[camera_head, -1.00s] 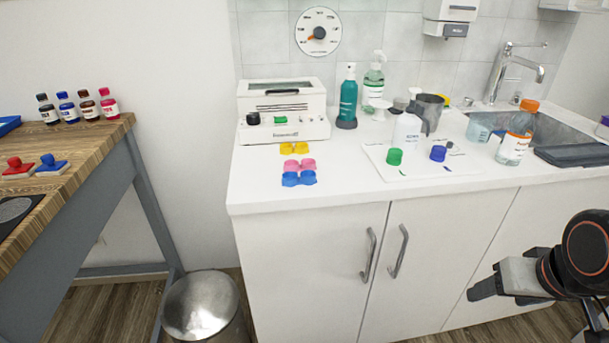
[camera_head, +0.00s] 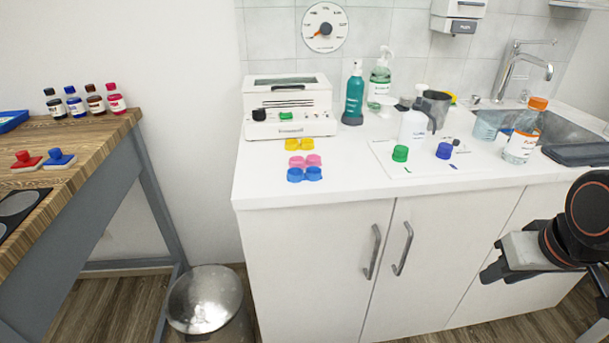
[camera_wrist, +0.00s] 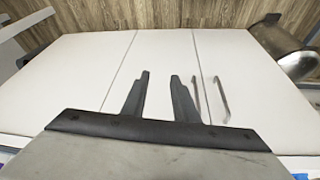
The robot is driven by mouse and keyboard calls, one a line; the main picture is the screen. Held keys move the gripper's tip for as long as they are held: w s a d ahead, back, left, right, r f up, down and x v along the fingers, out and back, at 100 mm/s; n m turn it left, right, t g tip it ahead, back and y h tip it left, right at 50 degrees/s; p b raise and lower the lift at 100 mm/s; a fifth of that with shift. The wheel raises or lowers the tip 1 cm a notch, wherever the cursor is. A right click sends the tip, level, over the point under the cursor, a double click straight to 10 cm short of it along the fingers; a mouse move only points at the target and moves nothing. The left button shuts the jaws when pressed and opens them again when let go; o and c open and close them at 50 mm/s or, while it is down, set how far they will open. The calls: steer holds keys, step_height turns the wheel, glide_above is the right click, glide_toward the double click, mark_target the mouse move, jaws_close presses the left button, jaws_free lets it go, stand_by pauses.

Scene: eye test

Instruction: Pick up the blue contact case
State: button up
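The blue contact case (camera_head: 304,174) lies on the white counter near its front left edge. It is a small double-lobed case, the nearest in a column with a pink case (camera_head: 304,160) and a yellow case (camera_head: 299,144) behind it. My gripper (camera_head: 487,274) is at the lower right, in front of the cabinet doors and below the counter top, far from the case. In the wrist view my gripper (camera_wrist: 160,75) shows two dark fingers apart with nothing between them.
A white device (camera_head: 288,108) stands behind the cases. Cabinet handles (camera_head: 403,249) stick out below. A metal bin (camera_head: 206,300) stands on the floor at left, by a wooden table (camera_head: 85,150).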

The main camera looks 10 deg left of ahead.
steer(key=w+a+r+n+g, duration=0.1)
steer(key=w+a+r+n, duration=0.55)
steer(key=r, duration=0.45)
step_height(320, 180, up, 16)
steer(key=n+g, duration=0.3)
steer(key=n, duration=1.1)
glide_above(304, 175)
step_height(304, 175, down, 17)
steer(key=shift+r, duration=0.2)
steer(key=c, duration=0.6)
